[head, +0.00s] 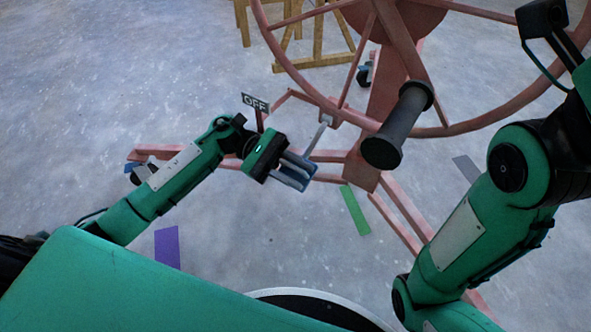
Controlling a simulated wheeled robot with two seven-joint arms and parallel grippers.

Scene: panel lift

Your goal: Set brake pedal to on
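A dark sign reading OFF (255,103) stands on a short red post on the left part of a red frame. A thin grey lever (318,136), which may be the brake pedal, slants down from a small bracket below the big wheel. My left gripper (295,171) is beside the lever's lower end, its two blue-grey fingers apart with a gap between them. I cannot tell whether the lever touches them. No object shows clearly between the fingers. My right arm rises along the right side, and its gripper fingers do not show.
A large red wheel (450,131) with a dark cylindrical handle (397,125) fills the upper right. Red frame bars (400,222) run along the floor. Wooden trestles (318,40) stand behind. Purple (167,246) and green (355,209) strips lie on the grey floor, which is open at left.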

